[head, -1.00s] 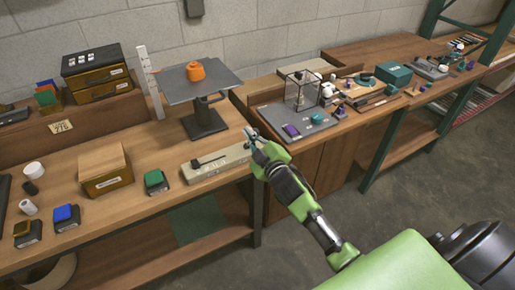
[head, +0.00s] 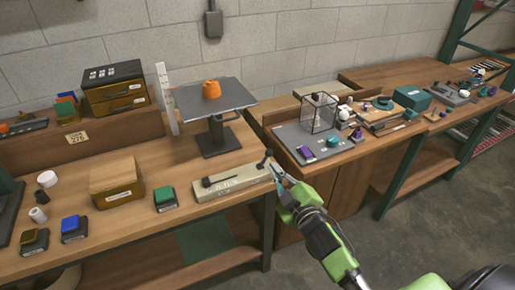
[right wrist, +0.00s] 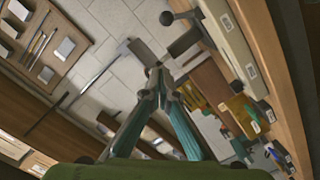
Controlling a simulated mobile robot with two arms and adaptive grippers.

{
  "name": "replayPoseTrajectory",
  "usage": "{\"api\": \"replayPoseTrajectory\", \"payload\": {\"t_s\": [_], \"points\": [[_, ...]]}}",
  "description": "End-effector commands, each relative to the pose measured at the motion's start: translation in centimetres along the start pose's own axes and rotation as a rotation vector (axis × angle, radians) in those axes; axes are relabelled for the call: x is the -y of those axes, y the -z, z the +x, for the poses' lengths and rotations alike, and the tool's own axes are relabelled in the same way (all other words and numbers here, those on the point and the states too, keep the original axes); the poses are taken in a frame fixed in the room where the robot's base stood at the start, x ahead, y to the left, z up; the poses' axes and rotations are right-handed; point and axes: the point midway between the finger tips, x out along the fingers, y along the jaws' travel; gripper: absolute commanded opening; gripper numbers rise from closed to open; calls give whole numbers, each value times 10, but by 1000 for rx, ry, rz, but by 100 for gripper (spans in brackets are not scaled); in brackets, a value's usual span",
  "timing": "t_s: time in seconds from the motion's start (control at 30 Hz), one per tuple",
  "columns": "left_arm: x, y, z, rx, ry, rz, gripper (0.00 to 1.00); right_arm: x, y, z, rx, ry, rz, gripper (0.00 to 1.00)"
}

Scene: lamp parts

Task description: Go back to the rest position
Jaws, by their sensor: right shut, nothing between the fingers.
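My right gripper (head: 274,169) reaches in from the lower right of the head view, in front of the workbench. Its fingers are together and hold nothing. In the right wrist view, the two fingers of the right gripper (right wrist: 158,72) meet at their tips. In the head view, the tips show close to the right end of a long beige block (head: 232,184) on the bench. I cannot tell whether they touch it. My left gripper is not in view.
The bench (head: 140,228) holds a grey stand (head: 216,139) with an orange part (head: 212,89) on top, a wooden box (head: 117,182) and a green block (head: 165,198). A grey mat (head: 293,138) with a clear frame lies to the right. Concrete floor (head: 400,215) is open at right.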

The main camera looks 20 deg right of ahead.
Motion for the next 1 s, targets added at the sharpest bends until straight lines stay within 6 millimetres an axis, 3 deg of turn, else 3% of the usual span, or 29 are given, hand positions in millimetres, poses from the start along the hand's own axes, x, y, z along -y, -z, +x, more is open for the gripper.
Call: {"api": "replayPoseTrajectory", "payload": {"t_s": [0.17, 0.27, 0.37, 0.57, 0.77, 0.87, 1.0], "points": [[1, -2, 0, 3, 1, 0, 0, 3, -3, 0, 5, 5, 3, 0], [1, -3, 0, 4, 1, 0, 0, 20, -21, 1, 39, 34, 20, 0], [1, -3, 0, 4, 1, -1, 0, 58, -59, -2, 112, 97, 61, 0], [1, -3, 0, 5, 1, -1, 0, 166, -161, -35, 324, 263, 172, 0], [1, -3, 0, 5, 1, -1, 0, 270, -249, -107, 549, 414, 274, 0], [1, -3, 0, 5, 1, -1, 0, 316, -287, -156, 667, 482, 320, 0], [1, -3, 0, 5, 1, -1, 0, 373, -331, -236, 836, 569, 377, 0]]}}
